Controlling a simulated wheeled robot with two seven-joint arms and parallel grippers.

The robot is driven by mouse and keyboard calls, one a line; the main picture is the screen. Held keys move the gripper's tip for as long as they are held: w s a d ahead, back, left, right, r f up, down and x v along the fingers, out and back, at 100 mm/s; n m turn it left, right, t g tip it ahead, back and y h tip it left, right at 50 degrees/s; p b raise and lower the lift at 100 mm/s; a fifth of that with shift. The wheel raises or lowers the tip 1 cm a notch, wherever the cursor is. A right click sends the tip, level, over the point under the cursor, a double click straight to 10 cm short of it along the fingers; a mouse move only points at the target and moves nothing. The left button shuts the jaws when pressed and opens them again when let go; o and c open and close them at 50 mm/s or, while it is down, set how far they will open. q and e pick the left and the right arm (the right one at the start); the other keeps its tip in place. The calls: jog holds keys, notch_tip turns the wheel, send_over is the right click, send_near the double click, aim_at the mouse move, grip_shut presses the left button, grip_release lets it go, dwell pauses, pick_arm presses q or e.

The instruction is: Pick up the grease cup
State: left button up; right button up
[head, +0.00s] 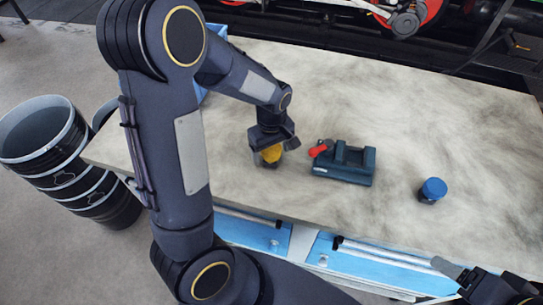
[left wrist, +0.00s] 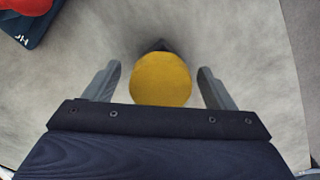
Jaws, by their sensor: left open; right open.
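A small round cup with a yellow top (head: 271,155), which looks like the grease cup, stands on the table under my left gripper (head: 271,145). In the left wrist view the yellow top (left wrist: 160,80) sits between the two open fingers, with a gap on each side. A second small dark cup with a blue top (head: 432,190) stands further right on the table. My right gripper (head: 441,282) is open and empty at the lower right, by the table's front edge.
A dark teal vise-like block (head: 345,163) with a red handle (head: 320,148) stands just right of the yellow-topped cup. The grey worktop (head: 440,120) is otherwise mostly clear. Dark bins (head: 45,140) stand on the floor at left. Blue drawers (head: 250,232) are below the front edge.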

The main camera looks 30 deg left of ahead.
pick_arm(q)
jog(key=shift+f, duration=0.5)
jog(key=shift+r, duration=0.1)
jog(key=c, duration=1.3)
jog(key=shift+r, duration=0.1)
